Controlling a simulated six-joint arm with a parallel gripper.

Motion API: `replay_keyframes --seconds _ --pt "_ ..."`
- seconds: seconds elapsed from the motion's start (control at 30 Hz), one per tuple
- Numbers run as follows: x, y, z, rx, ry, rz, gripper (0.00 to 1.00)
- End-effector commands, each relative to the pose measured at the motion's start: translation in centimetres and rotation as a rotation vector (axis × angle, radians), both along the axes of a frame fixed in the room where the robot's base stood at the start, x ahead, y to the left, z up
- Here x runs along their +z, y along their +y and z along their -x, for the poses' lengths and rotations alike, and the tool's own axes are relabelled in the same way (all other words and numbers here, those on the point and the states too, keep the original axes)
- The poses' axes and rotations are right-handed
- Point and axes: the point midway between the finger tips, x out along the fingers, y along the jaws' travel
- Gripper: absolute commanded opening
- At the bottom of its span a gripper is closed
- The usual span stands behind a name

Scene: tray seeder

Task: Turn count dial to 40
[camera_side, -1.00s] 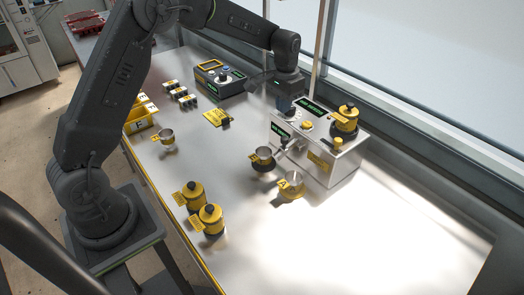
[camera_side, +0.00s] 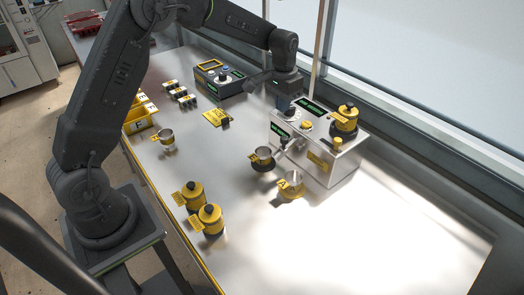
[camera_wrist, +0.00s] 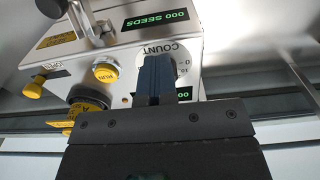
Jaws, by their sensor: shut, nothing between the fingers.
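The seeder box (camera_side: 318,165) is a silver unit on the right half of the bench. Its count dial (camera_wrist: 183,58) is a pale disc marked COUNT, with 0 and 10 legible in the wrist view; the rest is hidden behind my fingers. The dial also shows in the side view (camera_side: 293,115), beneath my gripper. My gripper (camera_wrist: 155,62) is shut and empty, its dark fingers pointing at the dial and covering its middle. I cannot tell whether they touch it. A green display (camera_wrist: 156,19) reads 000 SEEDS; a second display (camera_wrist: 187,94) is partly hidden.
A yellow RUN button (camera_wrist: 106,70) sits beside the dial. Metal cups (camera_side: 291,187) and yellow-black canisters (camera_side: 210,217) stand in front. A dark control unit (camera_side: 216,80) stands behind to the left. The right front bench is clear.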

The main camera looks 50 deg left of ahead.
Motion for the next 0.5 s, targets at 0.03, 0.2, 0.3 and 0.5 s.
replay_keyframes --seconds 0.03,0.2,0.3,0.5 --pt "-1.4 0.6 1.1 0.004 0.045 -0.007 0.00" --pt "-0.4 0.5 1.1 0.003 0.047 -0.007 0.00" --pt "0.8 0.5 1.1 0.001 0.045 -0.006 0.00" --pt "3.3 0.3 0.9 0.000 0.038 -0.005 0.00"
